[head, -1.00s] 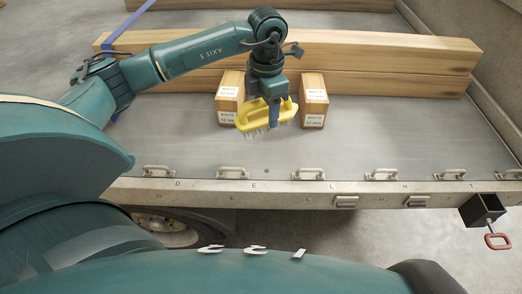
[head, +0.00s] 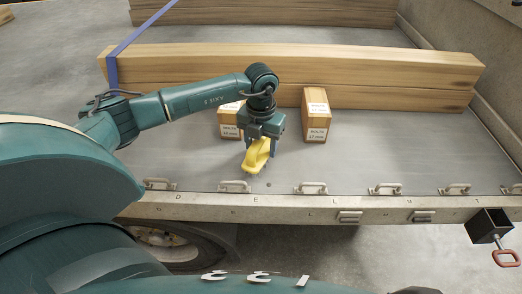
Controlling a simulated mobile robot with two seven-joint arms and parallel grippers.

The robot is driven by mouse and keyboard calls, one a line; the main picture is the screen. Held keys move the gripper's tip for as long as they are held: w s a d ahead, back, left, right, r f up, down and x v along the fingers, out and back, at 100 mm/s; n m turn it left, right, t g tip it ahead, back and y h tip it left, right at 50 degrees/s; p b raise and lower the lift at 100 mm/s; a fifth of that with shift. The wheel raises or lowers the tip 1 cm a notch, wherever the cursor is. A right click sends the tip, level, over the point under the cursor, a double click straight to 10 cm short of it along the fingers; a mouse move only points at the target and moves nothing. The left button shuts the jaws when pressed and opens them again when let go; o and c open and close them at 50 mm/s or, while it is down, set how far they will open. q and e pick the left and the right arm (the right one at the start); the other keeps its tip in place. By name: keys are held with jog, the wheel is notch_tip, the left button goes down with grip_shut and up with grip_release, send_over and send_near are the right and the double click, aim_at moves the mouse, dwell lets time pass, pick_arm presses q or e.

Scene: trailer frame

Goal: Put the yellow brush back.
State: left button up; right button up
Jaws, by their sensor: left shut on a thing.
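The yellow brush (head: 257,157) is in my left gripper (head: 262,150), low over the grey trailer bed (head: 380,150). The gripper points down and its fingers are shut on the brush. The brush is turned nearly end-on to the view, and I cannot tell whether it touches the bed. It is in front of the gap between two wooden boxes, closer to the left box (head: 229,122) than to the right box (head: 316,115). My right gripper is not in view.
Long timber beams (head: 300,75) lie behind the boxes, with a blue strap (head: 140,32) over their left end. Metal handles (head: 310,188) line the bed's front edge. The bed is clear to the right of the right box.

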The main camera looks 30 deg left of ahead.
pick_arm(q)
jog(key=shift+f, duration=1.15)
jog(key=shift+f, duration=0.1)
jog(key=o, duration=0.9)
jog(key=shift+o, duration=0.2)
